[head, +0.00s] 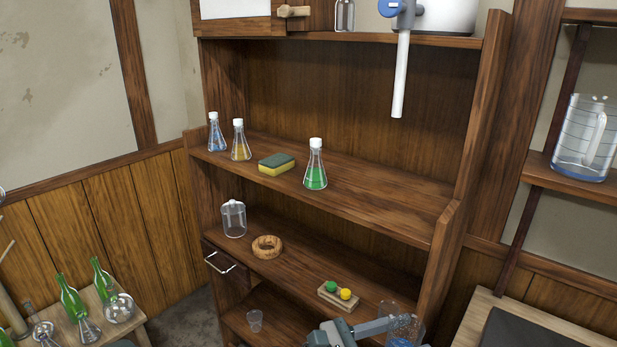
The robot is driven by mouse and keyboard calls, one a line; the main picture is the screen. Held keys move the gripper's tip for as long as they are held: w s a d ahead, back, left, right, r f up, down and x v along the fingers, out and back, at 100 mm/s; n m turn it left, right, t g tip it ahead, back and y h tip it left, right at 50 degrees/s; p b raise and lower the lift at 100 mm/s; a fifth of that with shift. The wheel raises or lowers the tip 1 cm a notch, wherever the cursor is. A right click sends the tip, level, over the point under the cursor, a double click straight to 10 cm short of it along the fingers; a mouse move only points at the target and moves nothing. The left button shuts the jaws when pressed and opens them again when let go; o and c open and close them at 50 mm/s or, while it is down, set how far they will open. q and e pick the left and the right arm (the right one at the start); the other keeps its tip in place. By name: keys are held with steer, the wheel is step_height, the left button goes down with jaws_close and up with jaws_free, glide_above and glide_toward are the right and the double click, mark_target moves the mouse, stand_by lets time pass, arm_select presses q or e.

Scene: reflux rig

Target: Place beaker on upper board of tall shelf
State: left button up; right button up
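A clear glass beaker (407,331) shows at the bottom edge, right of centre, partly cut off. A blue and grey gripper (396,325) reaches to it from the left along the bottom edge; I take it as my left one. Its tip overlaps the glass, and I cannot tell whether it grips it. A second glass rim (388,308) shows just behind. The tall shelf (478,130) stands in the middle. Its upper board (390,185) carries a blue flask (216,137), a yellow flask (240,146), a sponge (277,164) and a green flask (315,172). My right gripper is not in view.
The upper board is bare right of the green flask. A white tube (400,75) hangs above it from a tap (402,12). The lower board holds a jar (233,219), a cork ring (267,247) and a small block (337,297). A pitcher (585,140) stands far right.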

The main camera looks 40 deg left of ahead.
arm_select(q)
steer(key=shift+w+a, duration=0.2)
steer(key=shift+a, duration=0.05)
steer(key=shift+r, duration=0.1)
